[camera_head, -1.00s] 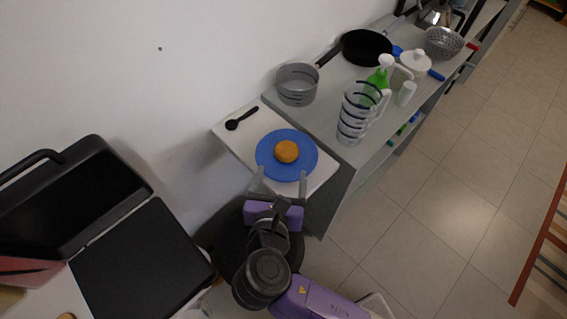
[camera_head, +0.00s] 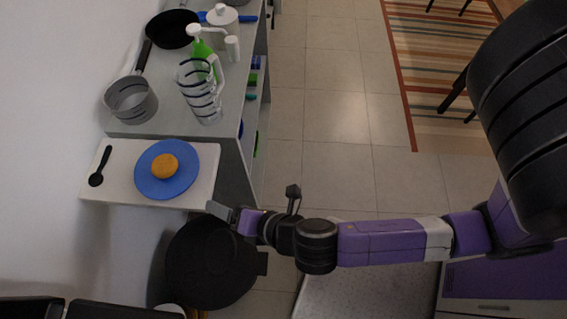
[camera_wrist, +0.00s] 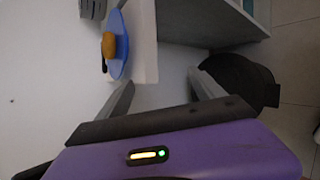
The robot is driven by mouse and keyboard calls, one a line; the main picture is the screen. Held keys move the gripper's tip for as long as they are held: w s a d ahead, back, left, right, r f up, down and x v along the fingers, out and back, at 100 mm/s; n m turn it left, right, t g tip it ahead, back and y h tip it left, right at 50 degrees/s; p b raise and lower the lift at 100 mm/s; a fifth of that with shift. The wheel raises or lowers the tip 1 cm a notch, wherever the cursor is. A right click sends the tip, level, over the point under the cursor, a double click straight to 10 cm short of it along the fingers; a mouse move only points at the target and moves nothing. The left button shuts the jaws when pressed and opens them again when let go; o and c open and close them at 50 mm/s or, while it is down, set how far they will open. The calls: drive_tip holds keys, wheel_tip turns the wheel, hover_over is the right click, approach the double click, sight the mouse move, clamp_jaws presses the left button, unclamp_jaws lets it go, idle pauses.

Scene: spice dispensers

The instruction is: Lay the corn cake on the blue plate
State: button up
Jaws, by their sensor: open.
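The orange-brown corn cake (camera_head: 165,166) lies on the blue plate (camera_head: 150,187), near its middle. The plate rests on a white board (camera_head: 124,180) at the end of the grey counter. The cake (camera_wrist: 109,45) and plate (camera_wrist: 121,60) also show at the upper left of the wrist view. My gripper (camera_head: 222,211) is open and empty, just off the front right edge of the board and apart from the plate. Its two fingers (camera_wrist: 162,88) show in the wrist view with nothing between them.
A black spoon (camera_head: 100,167) lies on the board left of the plate. A grey saucepan (camera_head: 131,102), a striped glass jug (camera_head: 200,95), a green bottle (camera_head: 205,55) and a black pan (camera_head: 173,29) stand behind. A dark round stool (camera_head: 212,262) is below my gripper.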

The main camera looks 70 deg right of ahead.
drive_tip(key=s+d+r+m+t+y, duration=0.1)
drive_tip(key=s+d+r+m+t, duration=0.2)
drive_tip(key=s+r+m, duration=1.1)
drive_tip(key=s+m+t, duration=0.1)
drive_tip(key=m, duration=0.6)
drive_tip(key=shift+s+r+m+y, duration=0.3)
drive_tip(key=shift+r, duration=0.05)
